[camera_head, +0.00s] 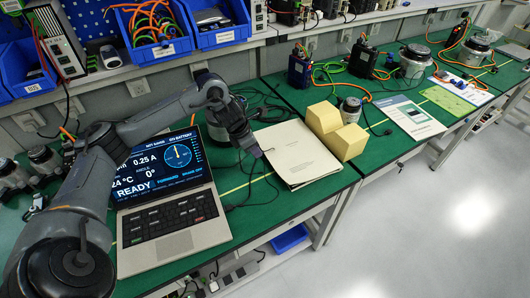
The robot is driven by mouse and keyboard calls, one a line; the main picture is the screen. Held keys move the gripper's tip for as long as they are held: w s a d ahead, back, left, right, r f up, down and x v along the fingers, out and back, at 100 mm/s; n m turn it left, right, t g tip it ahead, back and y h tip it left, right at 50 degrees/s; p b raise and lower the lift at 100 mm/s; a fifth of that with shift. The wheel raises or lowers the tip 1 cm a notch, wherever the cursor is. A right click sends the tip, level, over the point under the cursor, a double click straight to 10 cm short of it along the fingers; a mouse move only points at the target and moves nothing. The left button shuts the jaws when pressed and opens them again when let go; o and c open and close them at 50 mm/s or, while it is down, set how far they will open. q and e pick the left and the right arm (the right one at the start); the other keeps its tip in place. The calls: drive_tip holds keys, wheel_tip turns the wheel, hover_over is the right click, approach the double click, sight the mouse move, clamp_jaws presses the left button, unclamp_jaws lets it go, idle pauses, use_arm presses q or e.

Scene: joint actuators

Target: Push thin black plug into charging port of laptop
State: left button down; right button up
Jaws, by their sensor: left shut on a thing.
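The laptop (160,246) stands open on the green bench at the left, its screen lit with readouts. My left arm reaches over behind the screen. My left gripper (257,152) points down beside the laptop's right side, over the left edge of the paper stack. It is shut on the thin black plug, which is too small and dark to make out against the fingers. A thin black cable (237,206) lies on the bench to the right of the keyboard. The charging port cannot be made out. My right gripper is not in view.
A paper stack (299,154) lies right of the laptop, with yellow blocks (336,131) beyond it. Motors and drives stand along the back. Blue bins (153,30) hang above. The bench's front edge runs close to the laptop.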

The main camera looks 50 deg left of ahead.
use_arm(q)
drive_tip(key=b, duration=0.2)
hover_over(247, 163)
drive_tip(key=s, duration=0.1)
drive_tip(key=f, duration=0.3)
drive_tip(key=shift+s+a+f, duration=0.15)
drive_tip(key=shift+a+f, duration=0.05)
wheel_tip(247, 163, down, 3)
drive_tip(key=shift+a+r, duration=0.1)
drive_tip(key=shift+r, duration=0.05)
drive_tip(key=shift+f, duration=0.35)
drive_tip(key=shift+f, duration=0.1)
drive_tip(key=shift+f+b, duration=0.15)
drive_tip(key=shift+b, duration=0.15)
drive_tip(key=c, duration=1.1)
unclamp_jaws()
